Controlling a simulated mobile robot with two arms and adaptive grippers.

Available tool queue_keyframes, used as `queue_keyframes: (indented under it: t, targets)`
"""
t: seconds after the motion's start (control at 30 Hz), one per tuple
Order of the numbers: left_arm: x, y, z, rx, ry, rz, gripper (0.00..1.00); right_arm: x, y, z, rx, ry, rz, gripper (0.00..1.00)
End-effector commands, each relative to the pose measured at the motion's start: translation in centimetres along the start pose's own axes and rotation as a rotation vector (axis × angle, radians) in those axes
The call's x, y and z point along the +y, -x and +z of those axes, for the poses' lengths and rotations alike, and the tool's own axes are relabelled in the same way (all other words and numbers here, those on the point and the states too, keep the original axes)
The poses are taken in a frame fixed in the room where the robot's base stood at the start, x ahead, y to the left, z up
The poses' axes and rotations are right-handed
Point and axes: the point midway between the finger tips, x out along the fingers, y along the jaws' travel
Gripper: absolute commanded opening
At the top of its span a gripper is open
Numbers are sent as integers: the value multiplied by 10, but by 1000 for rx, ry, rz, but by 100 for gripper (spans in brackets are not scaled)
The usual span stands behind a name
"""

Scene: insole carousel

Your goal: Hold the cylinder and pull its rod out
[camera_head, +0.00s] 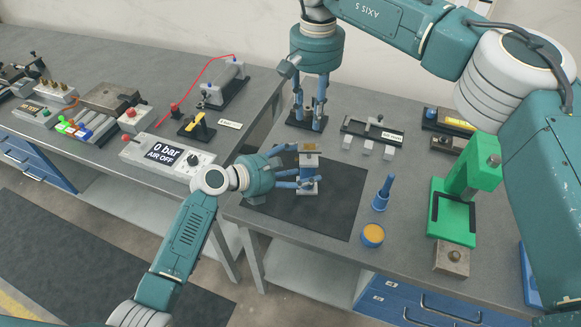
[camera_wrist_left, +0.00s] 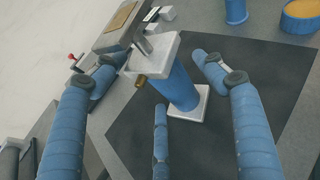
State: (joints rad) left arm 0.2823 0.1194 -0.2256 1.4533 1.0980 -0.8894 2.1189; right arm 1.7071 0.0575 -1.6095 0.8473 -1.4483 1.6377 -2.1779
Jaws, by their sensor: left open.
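The cylinder (camera_head: 307,172) has a blue body and pale square end caps, and stands upright on the dark mat (camera_head: 338,212). In the left wrist view the blue cylinder (camera_wrist_left: 176,84) stands between my fingers, with a brass fitting by its upper cap. A short grey rod (camera_wrist_left: 143,44) seems to run from that cap toward a grey block with a brass-coloured plate (camera_wrist_left: 116,22). My left gripper (camera_head: 308,184) is open around the cylinder from the left; contact is unclear. My right gripper (camera_head: 308,122) points down behind the mat, fingers apart and empty.
A blue stand (camera_head: 381,194) and an orange-topped blue cup (camera_head: 372,235) stand right of the mat. A green press (camera_head: 456,200) stands farther right. A control box (camera_head: 168,156) reading "0 bar AIR OFF" is on the left bench. The mat's front is clear.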

Motion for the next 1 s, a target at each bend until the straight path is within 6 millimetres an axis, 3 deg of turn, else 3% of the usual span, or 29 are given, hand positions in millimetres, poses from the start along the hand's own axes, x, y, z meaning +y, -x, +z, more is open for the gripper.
queue_keyframes:
  t: [0.2, 0.47, 0.57, 0.83, 1.0]
  targets:
    - [0, -17, 0, 1, -1, 0, 71, 0, 0, 0, 0, 0, 0, 31]
    - [0, -19, 0, 1, -2, 0, 71, 0, 0, 0, 0, 0, 0, 31]
    - [0, -19, 0, 1, -2, 0, 55, 0, 0, 0, 0, 0, 0, 31]
    - [-2, -19, -5, 9, 0, -4, 1, 0, 0, 0, 0, 0, 0, 31]
    - [-2, -19, -8, 14, 0, -5, 0, 0, 0, 0, 0, 0, 0, 31]
